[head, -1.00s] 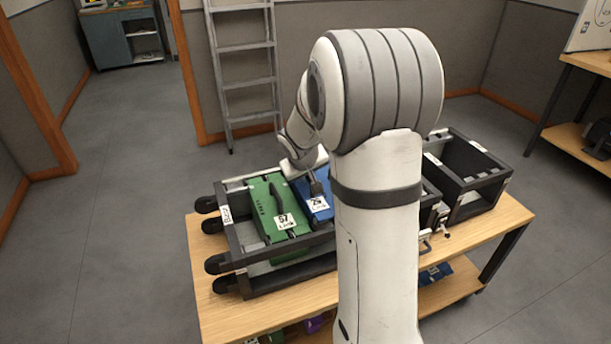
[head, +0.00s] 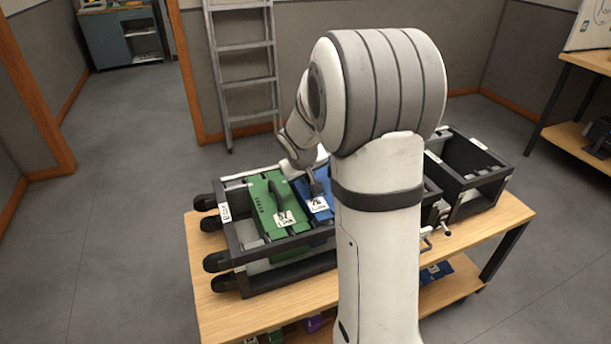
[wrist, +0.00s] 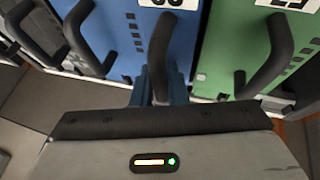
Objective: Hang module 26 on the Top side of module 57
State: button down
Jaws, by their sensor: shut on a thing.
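A blue module (head: 322,216) with a white label sits in the black-framed rack, just right of a green module (head: 262,207). The green label read 57 a moment ago and is blurred now; the blue number is not clear. In the wrist view, the blue module (wrist: 194,45) and a green module (wrist: 235,50) show dark handles and cut-off labels. My gripper (wrist: 160,97) is shut on the dark handle (wrist: 160,55) of the blue module. In the head view my gripper (head: 316,188) is over the blue module, partly hidden by my arm.
The rack (head: 232,245) stands on a wooden table (head: 215,300), with black rounded ends at its left. An empty-looking black frame (head: 470,190) stands at the right. Another dark handle (wrist: 84,40) is close left in the wrist view. My arm hides the table's middle.

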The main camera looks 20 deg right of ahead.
jog(key=shift+f+b, duration=0.75)
jog(key=shift+b, duration=0.05)
jog(key=c, duration=1.3)
grip_release()
jog(key=shift+c, duration=0.2)
jog(key=shift+f, duration=0.15)
jog(key=p+v, duration=0.1)
jog(key=v, duration=0.7)
jog(key=shift+w, duration=0.1)
notch_tip(320, 180, up, 7)
jog(key=p, duration=0.5)
